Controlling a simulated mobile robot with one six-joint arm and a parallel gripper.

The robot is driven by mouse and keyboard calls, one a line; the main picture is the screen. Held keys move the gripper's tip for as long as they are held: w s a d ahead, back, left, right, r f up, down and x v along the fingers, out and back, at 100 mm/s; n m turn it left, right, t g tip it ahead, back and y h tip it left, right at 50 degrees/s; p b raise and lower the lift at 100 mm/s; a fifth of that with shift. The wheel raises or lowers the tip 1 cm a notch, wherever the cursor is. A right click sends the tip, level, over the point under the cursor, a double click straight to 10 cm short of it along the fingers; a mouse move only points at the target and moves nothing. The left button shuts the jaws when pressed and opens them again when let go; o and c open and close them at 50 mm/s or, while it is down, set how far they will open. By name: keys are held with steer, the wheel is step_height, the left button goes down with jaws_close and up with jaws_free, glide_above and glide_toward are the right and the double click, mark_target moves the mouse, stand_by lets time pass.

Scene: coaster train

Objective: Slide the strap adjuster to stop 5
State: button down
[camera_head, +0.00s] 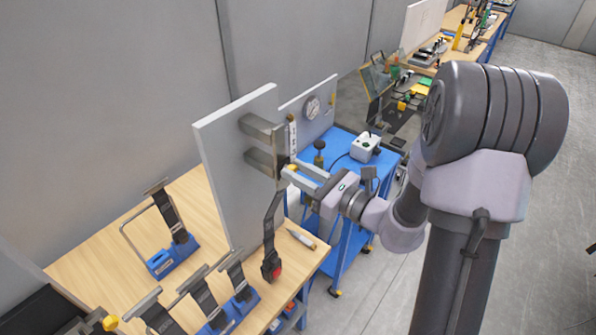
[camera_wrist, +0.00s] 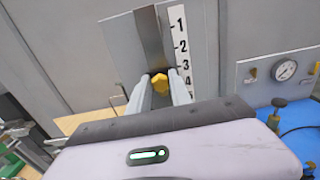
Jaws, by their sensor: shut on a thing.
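The strap adjuster shows as a yellow knob (camera_wrist: 159,83) between my fingertips in the wrist view, about level with the 3 to 4 marks. My gripper (camera_head: 291,170) is shut on it, in front of the upright grey panel (camera_head: 228,165). The adjuster sits at a vertical metal rail (camera_wrist: 151,38). A white number scale (camera_wrist: 181,45) stands right of the rail, showing 1, 2, 3 and part of 4; lower marks are hidden behind my gripper. A dark strap (camera_head: 270,225) with a red-buttoned buckle hangs below the rail.
The wooden table (camera_head: 100,250) holds blue-based strap fixtures (camera_head: 172,255) at left and front. A screwdriver-like tool (camera_head: 301,239) lies near the table edge. A blue cart (camera_head: 345,215) and a gauge panel (camera_wrist: 280,72) stand at right.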

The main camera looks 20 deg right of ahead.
step_height(320, 180, down, 3)
steer(key=b, duration=0.2)
steer(key=shift+b, duration=0.4)
steer(key=c, duration=1.2)
jaws_free()
steer(key=shift+r, duration=0.1)
steer(key=b+v, duration=0.1)
steer(key=v, duration=1.6)
steer(key=shift+s+d, duration=0.15)
